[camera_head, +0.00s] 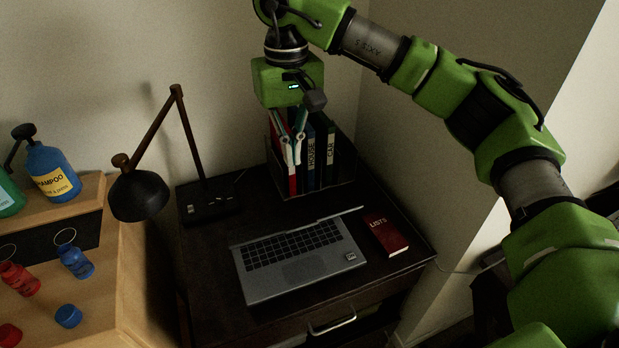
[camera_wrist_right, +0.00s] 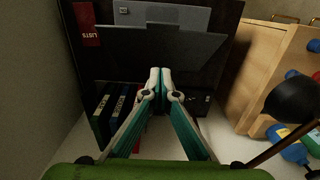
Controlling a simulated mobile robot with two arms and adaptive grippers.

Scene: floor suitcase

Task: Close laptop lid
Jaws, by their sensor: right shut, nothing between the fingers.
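The grey laptop (camera_head: 300,272) stands open on the dark desk, with its keyboard showing. Its lid (camera_head: 340,213) is raised and seen almost edge-on in the head view. In the right wrist view the lid (camera_wrist_right: 160,46) shows as a grey panel, with part of the laptop base (camera_wrist_right: 170,16) beyond it. My right gripper (camera_head: 292,158) is above the back of the desk, behind the lid and in front of the books. Its fingers are shut with nothing between them, and the tips (camera_wrist_right: 160,72) appear close to the lid's edge; contact cannot be told. My left gripper is not in view.
Upright binders (camera_head: 320,155) stand at the back of the desk (camera_head: 215,270). A black lamp (camera_head: 140,195) stands at the left. A red book (camera_head: 385,234) lies right of the laptop. A wooden shelf (camera_head: 135,290) with a shampoo bottle (camera_head: 52,173) is further left.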

